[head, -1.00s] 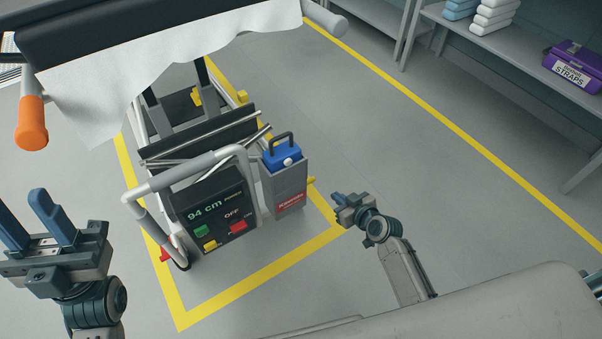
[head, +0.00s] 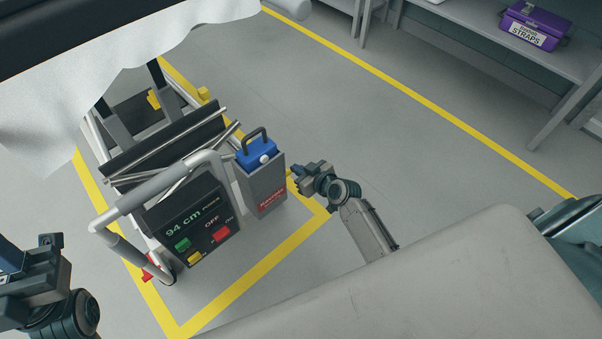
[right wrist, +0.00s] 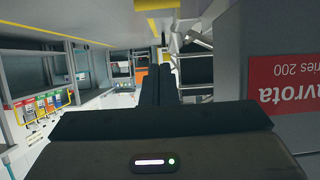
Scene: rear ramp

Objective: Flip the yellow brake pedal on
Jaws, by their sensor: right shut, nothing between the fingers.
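My right gripper (head: 300,178) is shut and empty, low beside the grey battery box. In the right wrist view its fingers (right wrist: 160,85) lie together, pointing ahead beside the grey box with the red label (right wrist: 285,85). My left gripper (head: 25,255) is cut off at the left edge, away from the frame; its opening is unclear.
The frame's control panel (head: 195,222) reads 94 cm and OFF. The grey battery box (head: 262,188) has a blue top. A red pedal (head: 148,268) is at the left corner. Yellow tape (head: 250,275) outlines the floor. A shelf (head: 480,38) holds a purple straps box (head: 535,27). Floor at right is clear.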

